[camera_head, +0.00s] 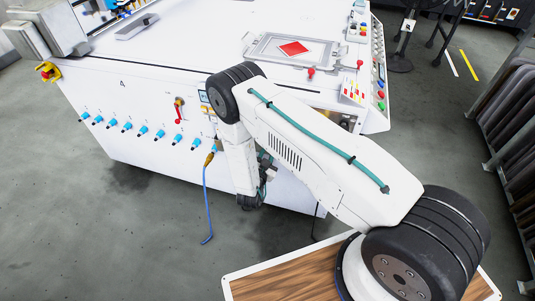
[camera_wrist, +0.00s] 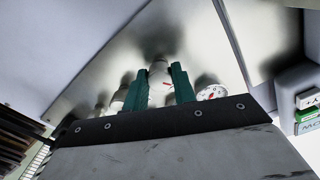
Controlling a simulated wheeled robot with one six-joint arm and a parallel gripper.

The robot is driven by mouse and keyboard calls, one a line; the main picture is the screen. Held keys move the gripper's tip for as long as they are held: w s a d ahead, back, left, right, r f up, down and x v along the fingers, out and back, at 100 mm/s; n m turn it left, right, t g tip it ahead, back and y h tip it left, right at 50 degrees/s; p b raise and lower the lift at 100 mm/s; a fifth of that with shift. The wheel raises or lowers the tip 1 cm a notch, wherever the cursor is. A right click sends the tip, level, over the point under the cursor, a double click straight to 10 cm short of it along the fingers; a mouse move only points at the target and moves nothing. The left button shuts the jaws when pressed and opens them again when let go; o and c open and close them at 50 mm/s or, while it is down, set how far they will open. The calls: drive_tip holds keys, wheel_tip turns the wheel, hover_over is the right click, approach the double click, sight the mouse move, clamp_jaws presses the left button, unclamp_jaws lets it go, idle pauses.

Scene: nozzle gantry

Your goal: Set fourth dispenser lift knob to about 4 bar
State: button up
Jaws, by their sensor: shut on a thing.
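In the wrist view, my gripper (camera_wrist: 160,78) has its two green fingers on either side of a pale round knob (camera_wrist: 159,72) with a small red mark, and is shut on it. The knob sits against a grey metal panel (camera_wrist: 95,75). A white round dial face (camera_wrist: 212,92) with red marks is just right of the right finger. Other pale rounded knobs (camera_wrist: 119,97) stand to the left, partly hidden by the gripper body. I cannot read a pressure value or tell the knob's place in the row. In the head view my arm hides the knob and most of the gripper.
The white machine (camera_head: 150,75) fills the head view's upper left, with a row of blue fittings (camera_head: 143,130) and a red-handled valve (camera_head: 179,108) on its front. A blue hose (camera_head: 205,200) hangs down. A control panel (camera_head: 380,85) is at right. Floor is clear at lower left.

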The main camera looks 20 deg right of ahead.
drive_tip(key=shift+m, duration=0.6)
drive_tip(key=o, duration=1)
drive_tip(key=v, duration=0.8)
drive_tip(key=shift+f, duration=0.1)
